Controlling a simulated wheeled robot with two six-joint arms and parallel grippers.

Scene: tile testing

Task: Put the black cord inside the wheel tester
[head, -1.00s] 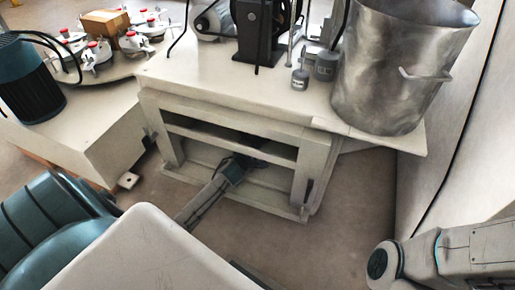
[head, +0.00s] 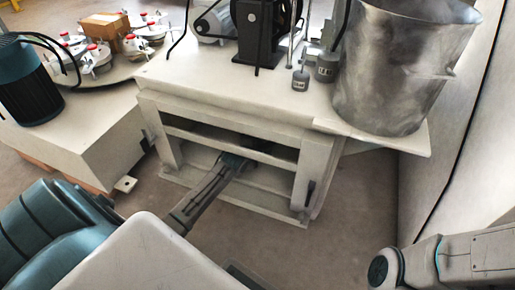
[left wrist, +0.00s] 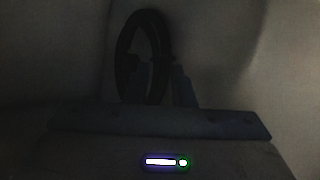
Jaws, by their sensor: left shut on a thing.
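The wheel tester (head: 228,112) is a cream bench with a dark opening in its front and black machinery on top. My left arm reaches into the opening, and my left gripper (head: 245,158) is partly in the shadow inside. In the left wrist view the black cord (left wrist: 126,50) is an upright coiled loop. My left gripper (left wrist: 165,85) is shut on its lower part. The picture is very dark, and pale walls surround the cord. In the head view I cannot clearly make out the cord. My right gripper is out of view.
A large metal pot (head: 390,75) stands on the bench's right end, beside small grey weights (head: 327,68). A side table at left holds a teal motor (head: 28,85), red-capped parts and a cardboard box (head: 105,22). A wall stands at right; floor is clear in front.

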